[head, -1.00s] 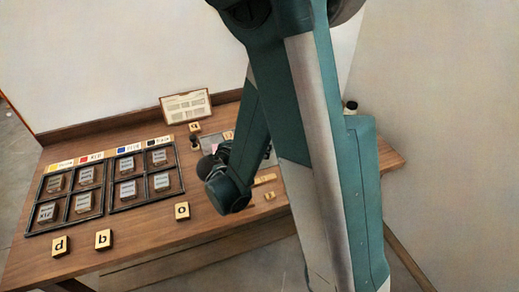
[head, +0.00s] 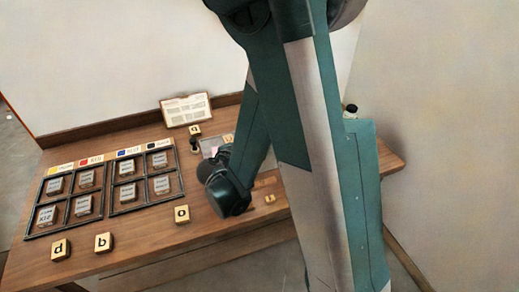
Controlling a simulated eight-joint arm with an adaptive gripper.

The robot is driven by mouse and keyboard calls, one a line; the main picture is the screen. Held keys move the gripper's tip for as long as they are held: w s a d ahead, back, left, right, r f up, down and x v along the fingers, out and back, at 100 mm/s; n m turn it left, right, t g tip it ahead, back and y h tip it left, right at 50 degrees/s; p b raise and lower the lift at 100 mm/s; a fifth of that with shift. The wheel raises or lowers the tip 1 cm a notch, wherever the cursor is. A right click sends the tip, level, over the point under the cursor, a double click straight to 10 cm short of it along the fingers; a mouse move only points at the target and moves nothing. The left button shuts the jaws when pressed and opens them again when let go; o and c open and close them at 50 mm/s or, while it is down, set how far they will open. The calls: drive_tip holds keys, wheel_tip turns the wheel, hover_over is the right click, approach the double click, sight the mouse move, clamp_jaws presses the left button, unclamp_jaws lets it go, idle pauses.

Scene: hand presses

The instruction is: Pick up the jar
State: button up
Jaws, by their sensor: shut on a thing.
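A small jar-like object with a black top and pale body (head: 351,110) shows at the right, just above the edge of my arm, which hides its lower part. A small dark object (head: 194,145) stands on the table left of my wrist; I cannot tell whether it is a jar. My arm crosses the middle of the view, and its dark wrist joint hangs over the table. My gripper's fingers are hidden behind the arm, so what they hold does not show.
The wooden table (head: 150,237) carries two black divided trays (head: 108,189) with several labelled blocks. Letter tiles d (head: 60,249), b (head: 103,242) and o (head: 181,214) lie along the front. A printed card (head: 186,109) leans at the back.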

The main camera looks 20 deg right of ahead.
drive_tip(key=shift+r, duration=0.15)
drive_tip(key=shift+r+p, duration=1.55)
drive_tip(key=shift+r, duration=3.3)
drive_tip(key=shift+c, duration=0.2)
drive_tip(key=shift+d, duration=0.1)
drive_tip(key=s+d+m+g+h+b, duration=0.1)
drive_tip(key=s+d+m+g, duration=0.1)
drive_tip(key=d, duration=1.8)
drive_tip(key=shift+r+m+g+h, duration=0.35)
drive_tip(key=shift+m+g+h, duration=0.05)
drive_tip(key=shift+m+g, duration=0.2)
drive_tip(key=shift+s+f, duration=0.1)
wheel_tip(320, 180, down, 6)
drive_tip(key=b, duration=0.2)
drive_tip(key=shift+f, duration=0.15)
drive_tip(key=shift+f+b, duration=0.75)
drive_tip(key=shift+f, duration=1)
drive_tip(key=shift+f, duration=0.2)
